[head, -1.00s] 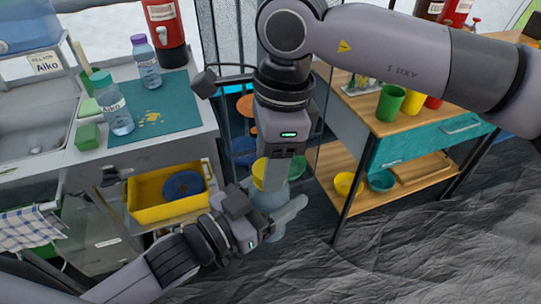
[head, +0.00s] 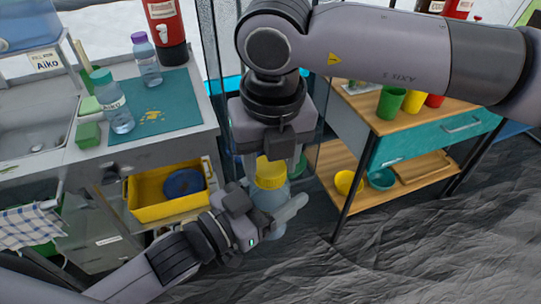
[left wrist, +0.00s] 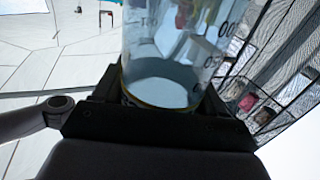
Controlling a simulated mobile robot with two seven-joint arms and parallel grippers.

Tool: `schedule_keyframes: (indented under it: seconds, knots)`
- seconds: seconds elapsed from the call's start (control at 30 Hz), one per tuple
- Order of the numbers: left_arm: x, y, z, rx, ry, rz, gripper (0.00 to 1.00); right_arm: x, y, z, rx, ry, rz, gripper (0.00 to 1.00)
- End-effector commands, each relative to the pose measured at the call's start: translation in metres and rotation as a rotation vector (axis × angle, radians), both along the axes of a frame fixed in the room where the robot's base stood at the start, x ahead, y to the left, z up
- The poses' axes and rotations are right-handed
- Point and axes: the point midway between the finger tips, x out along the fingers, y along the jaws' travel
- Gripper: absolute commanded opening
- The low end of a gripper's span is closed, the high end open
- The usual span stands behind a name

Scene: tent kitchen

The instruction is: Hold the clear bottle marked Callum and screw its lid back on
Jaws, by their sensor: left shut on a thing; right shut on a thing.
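The clear bottle (head: 268,198) stands upright in front of me in the head view, off the counter. My left gripper (head: 274,216) is shut around its body. The left wrist view shows the clear wall of the bottle (left wrist: 180,45) close up with dark printed marks; I cannot read a name. The yellow lid (head: 271,174) is at the top of the bottle. My right gripper (head: 270,160) comes down from above and is shut on the lid, its fingers at the lid's sides. I cannot tell whether the lid sits fully on the thread.
On the left counter, a teal-lidded bottle (head: 112,104) and a purple-lidded bottle (head: 146,62) stand by a teal mat (head: 180,105). A yellow drawer (head: 145,208) is open below. A wooden shelf unit (head: 330,165) with cups stands right. The grey floor in front is clear.

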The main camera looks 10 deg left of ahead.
Motion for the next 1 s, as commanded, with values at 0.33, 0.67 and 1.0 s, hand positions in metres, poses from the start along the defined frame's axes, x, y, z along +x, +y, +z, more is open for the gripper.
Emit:
schedule_keyframes:
  seconds: [0.33, 0.67, 1.0]
  knots:
    - [0.0, 0.0001, -0.0004, 0.001, 0.001, 0.0, 0.0, 0.0001, 0.0017, 0.0001, 0.0, -0.003, -0.553, 0.23]
    - [0.0, 0.0001, -0.0005, 0.001, 0.001, 0.0, 0.0, 0.0008, 0.0027, 0.0, 0.001, -0.005, -1.107, 0.23]
    - [0.0, 0.0001, -0.0005, 0.001, 0.001, 0.0, 0.0, 0.0019, 0.0033, -0.0004, 0.003, -0.005, -1.681, 0.23]
